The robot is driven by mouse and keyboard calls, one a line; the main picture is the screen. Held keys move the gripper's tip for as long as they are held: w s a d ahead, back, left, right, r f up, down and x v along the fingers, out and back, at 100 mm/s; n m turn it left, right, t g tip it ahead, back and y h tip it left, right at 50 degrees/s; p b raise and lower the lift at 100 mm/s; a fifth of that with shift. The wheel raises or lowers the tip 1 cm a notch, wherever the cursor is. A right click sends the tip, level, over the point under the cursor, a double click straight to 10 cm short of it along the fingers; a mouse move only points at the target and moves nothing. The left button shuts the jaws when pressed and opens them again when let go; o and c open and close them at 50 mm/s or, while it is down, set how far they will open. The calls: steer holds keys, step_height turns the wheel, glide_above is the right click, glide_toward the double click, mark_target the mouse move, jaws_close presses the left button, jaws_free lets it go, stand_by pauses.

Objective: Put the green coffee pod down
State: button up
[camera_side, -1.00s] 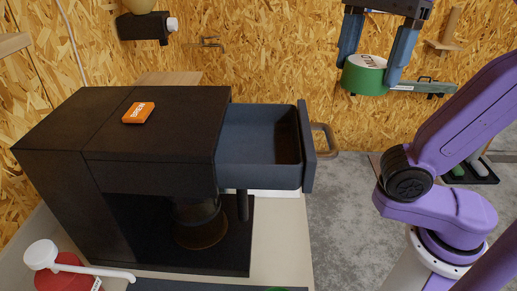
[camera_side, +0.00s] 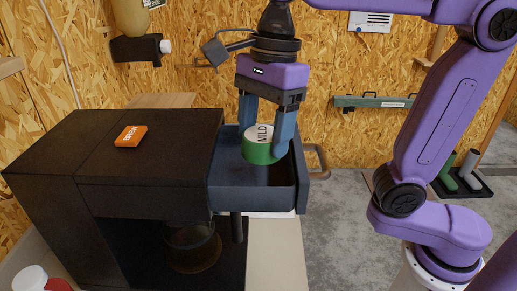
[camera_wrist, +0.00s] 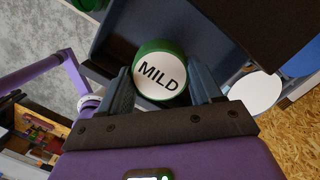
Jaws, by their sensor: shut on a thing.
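The green coffee pod (camera_side: 258,152) has a white top marked MILD. My gripper (camera_side: 264,143) is shut on it, one finger on each side, and holds it upright over the open drawer (camera_side: 250,197) of the black coffee machine (camera_side: 110,185). The pod's lower part appears at the level of the drawer opening; I cannot tell whether it touches the drawer floor. In the wrist view the pod (camera_wrist: 161,75) sits between the two fingertips (camera_wrist: 163,88), with the dark drawer (camera_wrist: 200,28) behind it.
An orange button marked BREW (camera_side: 131,136) is on the machine's top. A glass carafe (camera_side: 193,247) stands under the drawer. The drawer handle (camera_side: 317,160) sticks out at right.

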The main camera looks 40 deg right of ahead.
mark_target(258, 152)
steer(key=shift+w+a+f, duration=0.15)
steer(key=shift+w+f, duration=0.05)
steer(key=shift+f, duration=0.15)
steer(key=shift+w+a+f, duration=0.1)
steer(key=shift+w+f, duration=0.05)
steer(key=shift+f, duration=1.5)
steer(key=shift+f, duration=0.1)
steer(key=o, duration=0.8)
steer(key=r, duration=0.4)
steer(key=d+r, duration=0.1)
steer(key=r, duration=0.7)
steer(key=shift+d, duration=0.4)
